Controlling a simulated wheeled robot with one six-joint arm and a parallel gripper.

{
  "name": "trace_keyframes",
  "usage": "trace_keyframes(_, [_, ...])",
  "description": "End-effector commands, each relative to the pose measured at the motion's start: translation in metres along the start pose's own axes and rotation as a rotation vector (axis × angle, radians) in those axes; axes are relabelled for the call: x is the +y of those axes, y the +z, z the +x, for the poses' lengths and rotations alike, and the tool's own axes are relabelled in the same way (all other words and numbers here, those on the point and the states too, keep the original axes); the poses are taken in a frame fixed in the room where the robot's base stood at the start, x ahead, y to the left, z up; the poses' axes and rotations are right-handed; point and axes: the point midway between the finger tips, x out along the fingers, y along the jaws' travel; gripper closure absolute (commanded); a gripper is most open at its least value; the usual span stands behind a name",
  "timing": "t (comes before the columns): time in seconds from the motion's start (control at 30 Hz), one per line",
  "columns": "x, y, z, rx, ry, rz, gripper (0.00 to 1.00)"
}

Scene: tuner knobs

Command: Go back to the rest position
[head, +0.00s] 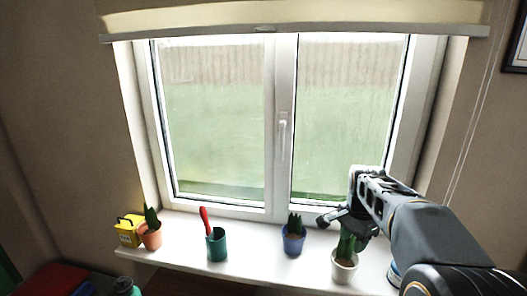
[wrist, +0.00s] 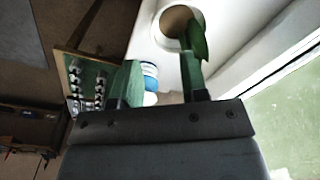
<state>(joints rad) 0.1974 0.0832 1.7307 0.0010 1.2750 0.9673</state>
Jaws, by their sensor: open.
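My gripper (head: 343,219) is at the right of the head view, above the window sill and close over a green plant in a white pot (head: 343,270). In the wrist view the two fingers of my gripper (wrist: 158,75) stand apart, with nothing clearly held between them. A green leaf and a round pot opening (wrist: 176,21) show just beyond the right finger. I cannot tell whether that finger touches the leaf.
The white sill (head: 182,232) also holds a blue pot (head: 293,243), a teal pot (head: 217,247) with a red-handled tool, a terracotta pot (head: 151,239) and a yellow box (head: 129,231). A panel with several silver knobs (wrist: 75,82) shows in the wrist view. The window is shut.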

Motion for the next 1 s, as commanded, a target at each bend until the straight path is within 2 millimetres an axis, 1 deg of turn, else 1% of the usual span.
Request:
trace_keyframes(0.03, [0.009,0.011,0.006,0.009,-0.013,-0.154,0.59])
trace_keyframes(0.1, [0.023,0.029,0.014,0.030,-0.036,-0.386,0.59])
trace_keyframes(0.17, [0.036,0.046,0.020,0.055,-0.055,-0.580,0.59])
trace_keyframes(0.2, [0.047,0.059,0.024,0.075,-0.068,-0.709,0.59])
trace_keyframes(0.3, [0.073,0.089,0.034,0.126,-0.095,-0.965,0.59])
trace_keyframes(0.37, [0.086,0.104,0.038,0.150,-0.107,-1.062,0.59])
trace_keyframes(0.4, [0.094,0.112,0.040,0.162,-0.114,-1.100,0.59])
trace_keyframes(0.5, [0.109,0.127,0.043,0.181,-0.130,-1.135,0.59])
trace_keyframes(0.57, [0.114,0.133,0.041,0.190,-0.139,-1.146,0.59])
trace_keyframes(0.73, [0.114,0.138,0.030,0.225,-0.166,-1.163,0.59])
trace_keyframes(1.0, [0.113,0.139,0.029,0.225,-0.168,-1.167,0.59])
